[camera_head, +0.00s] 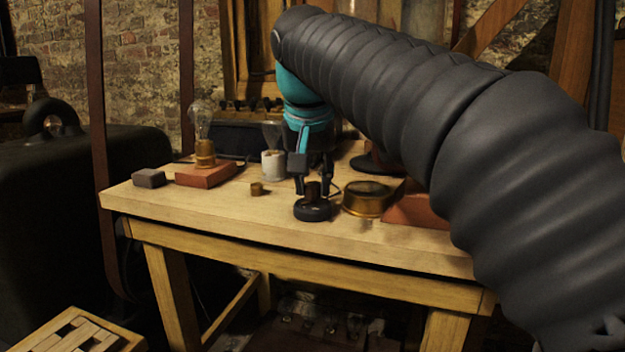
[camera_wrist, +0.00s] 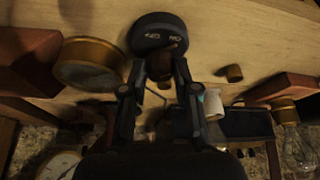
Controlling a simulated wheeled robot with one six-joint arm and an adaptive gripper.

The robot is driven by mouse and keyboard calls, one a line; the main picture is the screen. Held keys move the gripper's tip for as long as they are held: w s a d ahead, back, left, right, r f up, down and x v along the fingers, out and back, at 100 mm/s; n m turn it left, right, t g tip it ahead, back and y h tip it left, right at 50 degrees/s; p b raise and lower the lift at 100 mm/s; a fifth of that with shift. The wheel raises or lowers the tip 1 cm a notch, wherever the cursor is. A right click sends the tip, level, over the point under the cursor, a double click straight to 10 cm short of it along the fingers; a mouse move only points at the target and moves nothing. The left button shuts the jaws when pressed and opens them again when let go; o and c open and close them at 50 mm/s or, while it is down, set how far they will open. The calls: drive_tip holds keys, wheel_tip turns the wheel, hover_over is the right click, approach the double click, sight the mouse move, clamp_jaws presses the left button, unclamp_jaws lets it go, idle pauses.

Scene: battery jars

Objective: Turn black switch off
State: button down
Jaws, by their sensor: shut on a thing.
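The black switch (camera_head: 312,211) is a round black base with a dark knob on top, standing near the front edge of the wooden table. In the wrist view the black switch (camera_wrist: 152,32) shows pale lettering on its base. My gripper (camera_head: 313,192) points down over it and is shut on the switch's knob, with one finger on each side. In the wrist view my gripper (camera_wrist: 158,75) also has its fingers around the brown-black knob. The lettering is too small and dark to tell the knob's setting surely.
A round brass gauge (camera_head: 368,197) stands close to the right of the switch. A small brass cylinder (camera_head: 257,189), a white jar (camera_head: 273,164), a bulb on a brick-red base (camera_head: 207,175) and a grey block (camera_head: 149,178) are to the left. The table front (camera_head: 230,220) is clear.

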drive_tip(key=shift+n, duration=0.3)
drive_tip(key=n+y+p, duration=0.1)
drive_tip(key=n, duration=0.1)
drive_tip(key=n+p, duration=0.1)
drive_tip(key=shift+d+r+n+y+p, duration=0.15)
drive_tip(key=shift+n+y+p, duration=0.15)
drive_tip(key=shift+n+y, duration=0.1)
drive_tip(key=n+p, duration=0.1)
drive_tip(key=n, duration=0.1)
drive_tip(key=n+g+y+p, duration=0.1)
drive_tip(key=n, duration=0.1)
drive_tip(key=shift+y, duration=0.3)
drive_tip(key=n+g+p, duration=0.1)
drive_tip(key=n, duration=0.2)
drive_tip(key=n+y+p, duration=0.1)
drive_tip(key=n+p, duration=0.1)
drive_tip(key=shift+w+d+n+g, duration=0.1)
drive_tip(key=shift+w+n+g, duration=0.05)
drive_tip(key=shift+n+g, duration=0.25)
drive_tip(key=shift+n+g+y+p, duration=0.3)
drive_tip(key=shift+n+g+p, duration=0.45)
drive_tip(key=shift+n, duration=1.05)
drive_tip(key=c, duration=0.9)
unclamp_jaws()
drive_tip(key=shift+o, duration=0.2)
